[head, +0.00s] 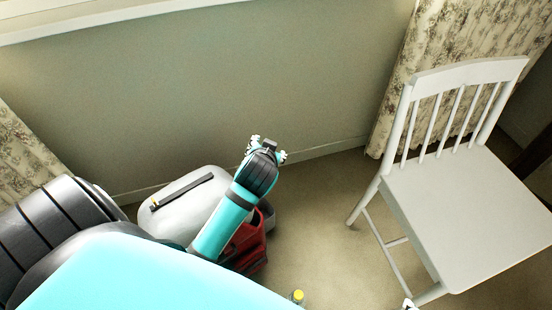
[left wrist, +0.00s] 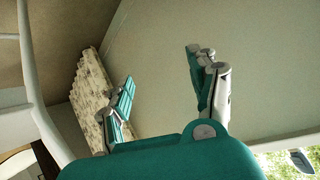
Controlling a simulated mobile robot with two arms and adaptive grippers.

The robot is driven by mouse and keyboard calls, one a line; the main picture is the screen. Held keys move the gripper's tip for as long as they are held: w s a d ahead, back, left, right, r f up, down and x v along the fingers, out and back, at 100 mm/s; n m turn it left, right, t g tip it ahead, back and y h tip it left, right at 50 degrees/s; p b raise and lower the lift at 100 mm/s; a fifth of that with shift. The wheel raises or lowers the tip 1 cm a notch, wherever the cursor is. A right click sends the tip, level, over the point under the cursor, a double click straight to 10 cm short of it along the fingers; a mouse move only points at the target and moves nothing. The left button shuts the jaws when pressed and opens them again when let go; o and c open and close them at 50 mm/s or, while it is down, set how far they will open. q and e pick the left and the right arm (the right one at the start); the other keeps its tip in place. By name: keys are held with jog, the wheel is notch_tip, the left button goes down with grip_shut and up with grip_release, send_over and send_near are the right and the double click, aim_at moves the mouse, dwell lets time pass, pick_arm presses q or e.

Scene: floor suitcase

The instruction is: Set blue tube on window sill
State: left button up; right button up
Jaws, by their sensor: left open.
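The window sill (head: 110,20) is a white ledge along the top left of the head view. In the left wrist view a white ledge (left wrist: 283,142) shows at the lower right, with a bright outdoor scene beyond it. My left gripper (head: 267,147) is raised in front of the wall, below the sill's height in the picture. In the left wrist view its two fingers (left wrist: 165,85) stand apart with nothing between them. I cannot make out a blue tube in either view.
A white suitcase lid (head: 185,208) with a black strip and a red part (head: 250,247) lie on the floor behind my left arm. A white chair (head: 465,200) stands at right. A yellow-capped item (head: 297,296) is at the bottom edge. Floor between is clear.

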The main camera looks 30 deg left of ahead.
pick_arm(q)
jog(key=s+d+f+m+g+h, duration=0.1)
jog(key=s+d+f+m+h, duration=0.1)
jog(key=s+d, duration=0.4)
jog(key=s+d+f+m+g+h, duration=0.1)
jog(key=s+d+m+h, duration=0.1)
jog(key=s+d+h, duration=0.2)
jog(key=s+d, duration=0.3)
jog(key=s, duration=0.2)
jog(key=shift+s+f, duration=0.25)
jog(key=shift+f, duration=0.1)
